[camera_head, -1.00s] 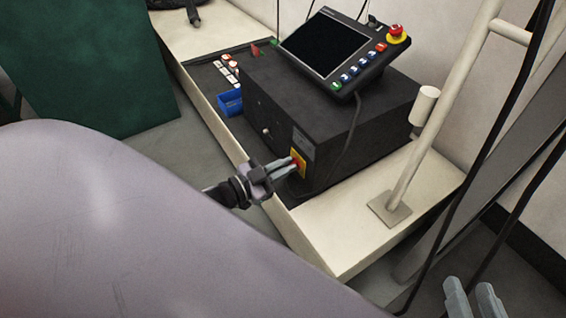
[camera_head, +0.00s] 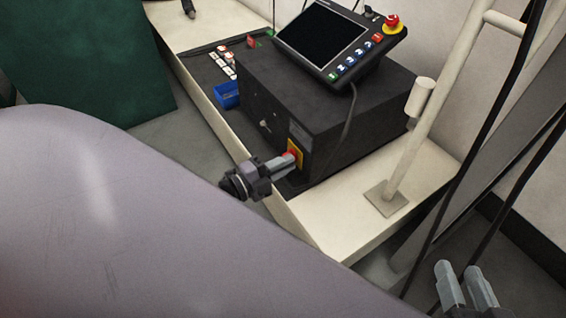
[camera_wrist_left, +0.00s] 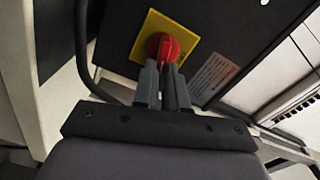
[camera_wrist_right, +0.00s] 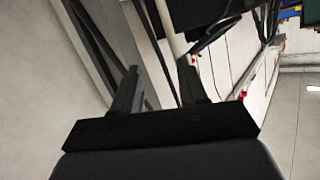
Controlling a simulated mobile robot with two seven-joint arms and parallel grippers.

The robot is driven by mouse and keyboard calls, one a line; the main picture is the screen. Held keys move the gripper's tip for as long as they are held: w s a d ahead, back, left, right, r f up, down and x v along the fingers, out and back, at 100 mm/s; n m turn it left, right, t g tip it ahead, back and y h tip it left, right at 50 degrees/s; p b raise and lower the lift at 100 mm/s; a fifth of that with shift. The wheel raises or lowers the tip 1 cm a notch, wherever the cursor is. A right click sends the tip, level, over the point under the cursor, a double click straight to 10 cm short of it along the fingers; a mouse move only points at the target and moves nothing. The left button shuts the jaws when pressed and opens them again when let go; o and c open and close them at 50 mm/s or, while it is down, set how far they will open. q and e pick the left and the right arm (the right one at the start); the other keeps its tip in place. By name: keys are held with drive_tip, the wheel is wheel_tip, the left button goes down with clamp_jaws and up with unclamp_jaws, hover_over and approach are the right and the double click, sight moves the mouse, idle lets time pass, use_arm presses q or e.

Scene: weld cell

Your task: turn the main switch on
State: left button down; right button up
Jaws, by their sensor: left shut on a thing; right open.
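The main switch is a red rotary knob (camera_wrist_left: 164,46) on a yellow square plate (camera_wrist_left: 190,38), on the front of a black control box (camera_head: 318,110). In the head view the knob (camera_head: 293,154) is mostly hidden behind my left fingers. My left gripper (camera_wrist_left: 164,75) is shut on the red knob; in the head view it (camera_head: 282,162) reaches the box front from the left. The knob looks turned at a slant in the left wrist view. My right gripper (camera_head: 464,285) is open and empty at the lower right of the head view, away from the box.
A tablet-like panel (camera_head: 325,40) with buttons and a red emergency stop (camera_head: 391,22) sits on the box. A blue bin (camera_head: 226,95) stands left of it. A white post (camera_head: 437,110) rises from the bench (camera_head: 340,228) at right, with dark cables beside it.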

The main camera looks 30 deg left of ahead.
use_arm(q)
drive_tip(key=shift+f+m, duration=0.2)
drive_tip(key=shift+m, duration=0.9)
drive_tip(key=shift+f+m+b, duration=0.1)
drive_tip(key=shift+m+b, duration=0.3)
drive_tip(key=shift+m, duration=0.1)
use_arm(e)
drive_tip(key=shift+s+d+r, duration=0.1)
drive_tip(key=shift+d+r, duration=0.1)
drive_tip(key=shift+d, duration=0.1)
drive_tip(key=shift+f, duration=0.1)
use_arm(q)
drive_tip(key=c, duration=1.2)
unclamp_jaws()
use_arm(e)
drive_tip(key=shift+s, duration=0.1)
use_arm(q)
drive_tip(key=shift+s, duration=0.1)
